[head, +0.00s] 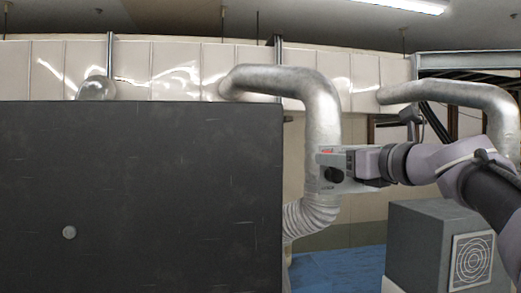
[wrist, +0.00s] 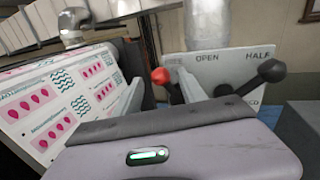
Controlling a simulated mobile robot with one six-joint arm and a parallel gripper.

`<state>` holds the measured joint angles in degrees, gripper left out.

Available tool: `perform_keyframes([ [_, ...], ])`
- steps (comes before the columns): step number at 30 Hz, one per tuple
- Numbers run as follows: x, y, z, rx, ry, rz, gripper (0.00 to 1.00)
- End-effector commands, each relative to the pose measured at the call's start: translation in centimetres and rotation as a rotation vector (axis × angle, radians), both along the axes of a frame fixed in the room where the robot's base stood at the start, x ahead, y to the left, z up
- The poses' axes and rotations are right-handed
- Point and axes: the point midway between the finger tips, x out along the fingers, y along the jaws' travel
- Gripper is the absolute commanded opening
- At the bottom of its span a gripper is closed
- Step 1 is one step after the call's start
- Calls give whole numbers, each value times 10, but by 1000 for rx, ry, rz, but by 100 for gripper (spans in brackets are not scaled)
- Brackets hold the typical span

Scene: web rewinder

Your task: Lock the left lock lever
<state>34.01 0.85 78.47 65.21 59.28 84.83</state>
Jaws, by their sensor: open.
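In the wrist view my gripper (wrist: 158,86) is open, with its two pale fingers pointing away from the camera. A lever with a red knob (wrist: 160,75) shows in line with the gap between the fingers; whether it lies between them or beyond them I cannot tell. A lever with a black knob (wrist: 271,70) is to the right, in front of a grey plate (wrist: 225,30) marked OPEN and HALF. A third word on the plate is mostly hidden. Neither lever is visibly held.
A large dark panel (head: 140,200) fills the left of the head view. A silver duct (head: 322,105) bends down behind my gripper. A grey cabinet (head: 420,240) stands at the lower right. In the wrist view, a printed web (wrist: 60,100) with pink marks lies left.

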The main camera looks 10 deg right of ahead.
Motion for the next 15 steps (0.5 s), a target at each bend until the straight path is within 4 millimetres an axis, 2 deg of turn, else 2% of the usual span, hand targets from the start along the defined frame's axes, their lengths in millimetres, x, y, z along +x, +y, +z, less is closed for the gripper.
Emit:
perform_keyframes([
  [4, 15, 5, 1, 0, -1, 1, 49],
  [13, 18, 5, 0, -1, -1, 0, 49],
  [15, 18, 5, 0, -1, -1, 0, 35],
])
